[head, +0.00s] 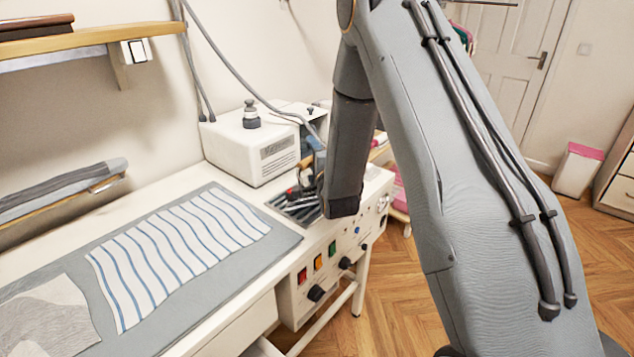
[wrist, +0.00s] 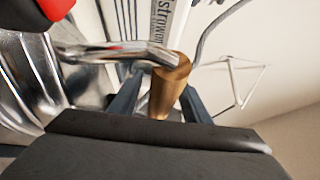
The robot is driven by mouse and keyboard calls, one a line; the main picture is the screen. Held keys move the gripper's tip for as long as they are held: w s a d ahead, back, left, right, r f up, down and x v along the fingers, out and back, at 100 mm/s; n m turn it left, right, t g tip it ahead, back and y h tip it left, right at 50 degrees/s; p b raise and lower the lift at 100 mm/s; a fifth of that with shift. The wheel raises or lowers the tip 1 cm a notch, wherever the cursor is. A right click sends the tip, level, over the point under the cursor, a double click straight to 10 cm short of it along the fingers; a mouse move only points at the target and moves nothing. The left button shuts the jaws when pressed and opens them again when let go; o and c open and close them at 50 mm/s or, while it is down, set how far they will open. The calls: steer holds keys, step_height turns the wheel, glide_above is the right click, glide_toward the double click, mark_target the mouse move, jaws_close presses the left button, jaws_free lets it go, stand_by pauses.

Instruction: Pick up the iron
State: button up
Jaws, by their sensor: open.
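The iron (head: 306,162) sits on the dark ribbed rest at the right end of the worktable, mostly hidden behind my arm in the head view. In the wrist view its wooden handle (wrist: 169,88) stands close up, joined to a shiny metal bracket, with a red and black part at upper left. My gripper (wrist: 158,95) is open, with a dark blue finger on each side of the handle. I cannot tell whether either finger touches it. In the head view only a small blue part of my gripper (head: 316,147) shows beside the arm.
A white steam unit (head: 250,145) with a hose stands behind the rest. A striped cloth (head: 180,250) lies on the grey pad (head: 262,258) to the left. Switches and knobs line the table front. A shelf (head: 100,43) hangs at upper left. Wooden floor is open at right.

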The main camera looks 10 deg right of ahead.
jaws_close()
stand_by(1.4)
steer(key=shift+w+r, duration=0.15)
steer(key=shift+r, duration=0.05)
